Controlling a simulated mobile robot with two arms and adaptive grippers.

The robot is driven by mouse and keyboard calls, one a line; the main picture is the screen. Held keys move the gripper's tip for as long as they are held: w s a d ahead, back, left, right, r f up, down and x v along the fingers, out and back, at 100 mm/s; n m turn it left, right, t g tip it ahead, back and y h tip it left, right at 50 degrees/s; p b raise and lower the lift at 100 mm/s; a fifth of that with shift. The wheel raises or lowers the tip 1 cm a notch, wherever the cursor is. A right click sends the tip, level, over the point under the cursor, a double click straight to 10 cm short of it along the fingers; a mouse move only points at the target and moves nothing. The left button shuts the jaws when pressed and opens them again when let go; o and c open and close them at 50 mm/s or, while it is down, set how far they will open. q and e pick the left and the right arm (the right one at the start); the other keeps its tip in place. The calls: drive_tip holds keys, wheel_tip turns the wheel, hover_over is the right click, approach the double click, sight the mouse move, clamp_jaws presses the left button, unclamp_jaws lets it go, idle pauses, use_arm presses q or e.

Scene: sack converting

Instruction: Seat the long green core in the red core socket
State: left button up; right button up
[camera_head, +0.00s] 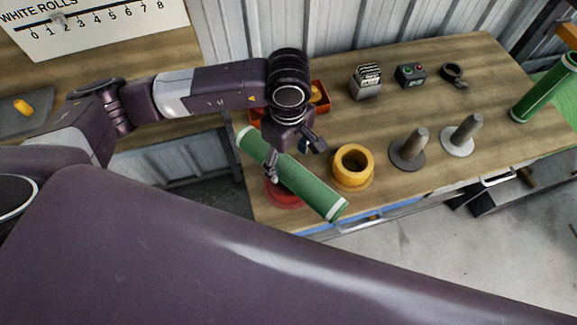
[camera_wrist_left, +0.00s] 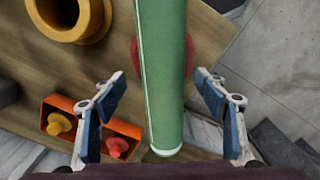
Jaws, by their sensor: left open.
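A long green core (camera_head: 305,184) with pale ends lies slanted at the left end of the workbench. It crosses over the red core socket (camera_head: 280,193), which is mostly hidden beneath it; I cannot tell if they touch. My left gripper (camera_head: 291,158) is over the core, with one finger on each side of it. In the left wrist view the core (camera_wrist_left: 165,75) runs between the open fingers (camera_wrist_left: 165,118), with clear gaps on both sides. The red socket (camera_wrist_left: 188,56) shows at the core's edges there. My right gripper is not in view.
A yellow ring socket (camera_head: 352,166) stands right of the core, then two grey posts (camera_head: 409,149) (camera_head: 462,135). An orange bin (camera_head: 320,97) is behind my gripper. Another green core (camera_head: 544,88) leans at far right. Small devices (camera_head: 410,75) stand at the back.

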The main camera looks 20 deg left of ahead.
sight(288, 165)
use_arm(q)
drive_tip(key=shift+s+d+f+p, duration=0.1)
drive_tip(key=shift+f+p, duration=0.15)
drive_tip(key=shift+f, duration=0.4)
drive_tip(key=shift+s+a+f+p, duration=0.1)
drive_tip(key=shift+f+p, duration=0.1)
drive_tip(key=shift+f, duration=0.5)
drive_tip(key=shift+s+d+f+p, duration=0.1)
drive_tip(key=shift+f+p, duration=0.15)
drive_tip(key=shift+f, duration=0.4)
drive_tip(key=shift+c, duration=0.4)
drive_tip(key=c, duration=1.5)
drive_tip(key=shift+r, duration=0.1)
clamp_jaws()
drive_tip(key=shift+w+r, duration=0.1)
